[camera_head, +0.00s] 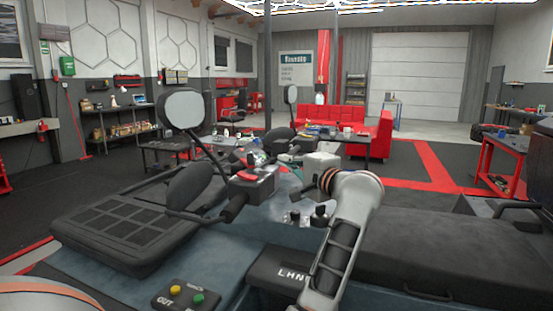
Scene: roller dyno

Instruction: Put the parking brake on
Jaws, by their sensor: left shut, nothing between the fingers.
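The vehicle's dark handlebar has a black left grip (234,206) pointing towards me. A dark control box with a red top (254,177) sits at its inner end, and thin black levers run beside the grip. I cannot tell which part is the parking brake. My silver arm with copper rings rises from the bottom centre and bends left at the wrist. My left gripper (312,187) is at its far end, right of the control box and apart from the grip. My right gripper is not in view.
A round mirror (183,108) stands above the handlebar. A black rack (130,222) lies left, a black seat (440,255) right. A button box (185,297) is at the bottom.

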